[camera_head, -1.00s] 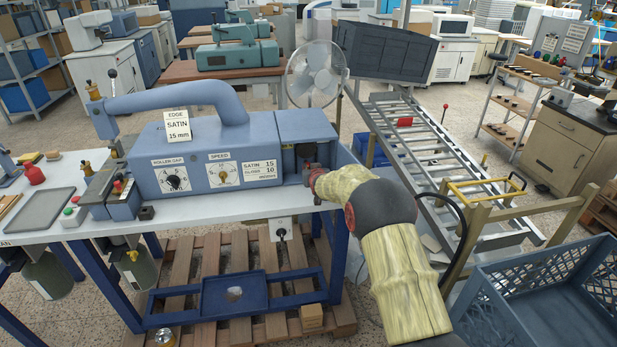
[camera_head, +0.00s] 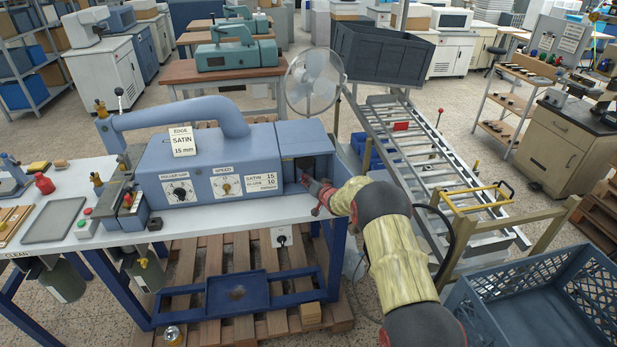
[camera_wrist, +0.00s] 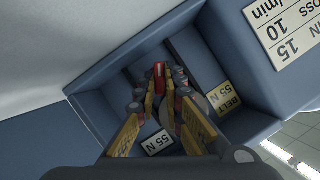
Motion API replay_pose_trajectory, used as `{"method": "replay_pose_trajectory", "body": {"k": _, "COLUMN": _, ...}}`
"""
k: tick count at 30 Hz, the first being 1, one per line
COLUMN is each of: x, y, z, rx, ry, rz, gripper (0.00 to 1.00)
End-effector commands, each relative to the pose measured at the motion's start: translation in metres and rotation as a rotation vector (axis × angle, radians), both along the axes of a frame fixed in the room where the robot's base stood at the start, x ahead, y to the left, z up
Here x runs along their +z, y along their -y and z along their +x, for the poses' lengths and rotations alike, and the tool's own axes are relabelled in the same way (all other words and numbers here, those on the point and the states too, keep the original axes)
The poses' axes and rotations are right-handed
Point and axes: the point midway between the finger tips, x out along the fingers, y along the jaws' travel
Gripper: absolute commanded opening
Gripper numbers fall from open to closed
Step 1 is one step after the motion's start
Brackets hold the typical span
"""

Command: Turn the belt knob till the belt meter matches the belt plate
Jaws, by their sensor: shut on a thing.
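My gripper (camera_head: 308,184) reaches into the open recess at the right end of the blue edge machine (camera_head: 220,155). In the wrist view, its yellow-and-grey fingers (camera_wrist: 163,85) are closed in around the belt knob, which they mostly hide. A small red piece (camera_wrist: 159,72) shows between the fingertips. The belt plate (camera_wrist: 226,98), a cream label at the right of the recess, reads "BELT 55 N". A white readout, apparently the belt meter (camera_wrist: 157,143), reads "55 N" below the fingers. A grey round edge shows behind the right finger.
The recess walls (camera_wrist: 105,80) stand close around the fingers. The roller gap dial (camera_head: 180,191) and speed dial (camera_head: 226,187) are on the machine's front. A blue-grey crate (camera_head: 560,300) and a roller conveyor (camera_head: 425,150) stand to the right.

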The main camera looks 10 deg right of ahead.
Motion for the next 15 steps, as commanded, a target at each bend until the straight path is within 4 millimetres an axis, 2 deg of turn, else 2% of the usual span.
{"method": "replay_pose_trajectory", "body": {"k": 15, "x": 0.0018, "y": 0.0009, "z": 0.0014, "rx": -0.001, "ry": 0.004, "rz": 0.034, "gripper": 0.00}}
